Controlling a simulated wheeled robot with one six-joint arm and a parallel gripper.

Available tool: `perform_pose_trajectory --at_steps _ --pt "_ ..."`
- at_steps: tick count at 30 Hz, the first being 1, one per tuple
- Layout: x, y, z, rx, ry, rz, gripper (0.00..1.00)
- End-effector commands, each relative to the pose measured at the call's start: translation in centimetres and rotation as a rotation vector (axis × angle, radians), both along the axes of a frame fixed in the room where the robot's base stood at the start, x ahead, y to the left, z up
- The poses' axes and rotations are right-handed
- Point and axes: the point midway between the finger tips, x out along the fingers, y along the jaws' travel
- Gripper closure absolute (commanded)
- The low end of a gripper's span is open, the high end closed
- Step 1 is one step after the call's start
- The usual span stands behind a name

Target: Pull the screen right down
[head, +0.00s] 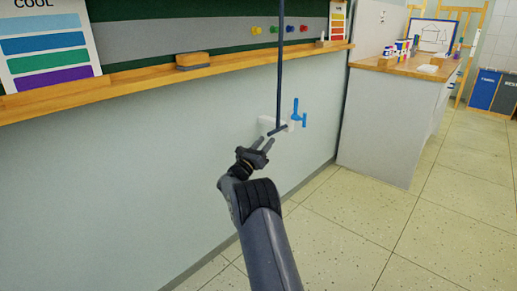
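A dark pull rod (279,70) hangs from above the picture in front of the board, with a short crossbar handle (278,131) at its lower end. The screen itself cannot be made out; the rod's top is out of view. My gripper (265,143) is just below and left of the crossbar. Its two fingers are apart and point up towards the handle, and nothing shows between them. A small gap seems to part the fingertips from the crossbar, though the depth is hard to tell.
A wooden ledge (130,82) with an eraser (192,60) runs along the wall under the board. A counter (385,130) stands to the right. The floor in front is clear.

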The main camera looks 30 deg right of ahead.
Motion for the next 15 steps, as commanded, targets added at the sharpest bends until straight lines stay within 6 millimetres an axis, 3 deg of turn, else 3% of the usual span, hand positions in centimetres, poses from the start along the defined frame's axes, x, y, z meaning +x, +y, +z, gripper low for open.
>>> perform_pose_trajectory --at_steps 6,15 --pt "-1.1 2.5 -1.0 0.0 0.004 0.004 0.64" --pt "-1.5 3.2 -1.5 0.0 0.002 0.002 0.64"
